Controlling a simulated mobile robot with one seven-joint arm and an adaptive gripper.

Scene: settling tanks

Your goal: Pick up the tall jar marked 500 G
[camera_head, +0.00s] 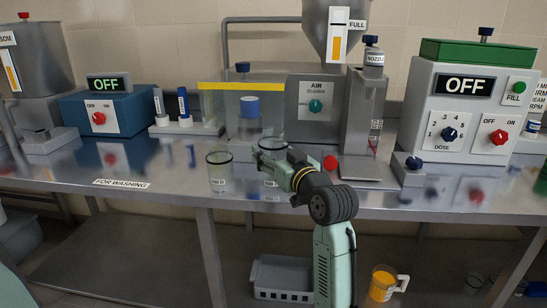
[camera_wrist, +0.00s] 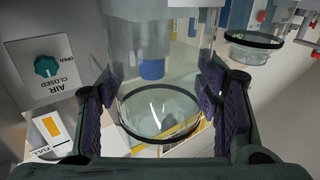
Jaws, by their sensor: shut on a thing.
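A clear glass jar (camera_wrist: 160,112) with a dark rim stands between the two finger pads of my gripper (camera_wrist: 165,108) in the wrist view, and the jaws are shut on it. In the head view my gripper (camera_head: 272,160) hides much of this jar (camera_head: 270,183) at the bench's front. Its label is too small and covered to read for certain. A second clear jar (camera_head: 219,170) with a dark rim and a white label stands upright just left of it, apart from my gripper. It also shows at top right in the wrist view (camera_wrist: 255,40).
The steel bench (camera_head: 165,188) has a FOR WASHING label at its front edge. Behind my gripper stand a clear guard with a blue cylinder (camera_head: 250,107) and the AIR machine (camera_head: 314,105). A grey crate (camera_head: 282,278) and an orange jug (camera_head: 383,283) are below.

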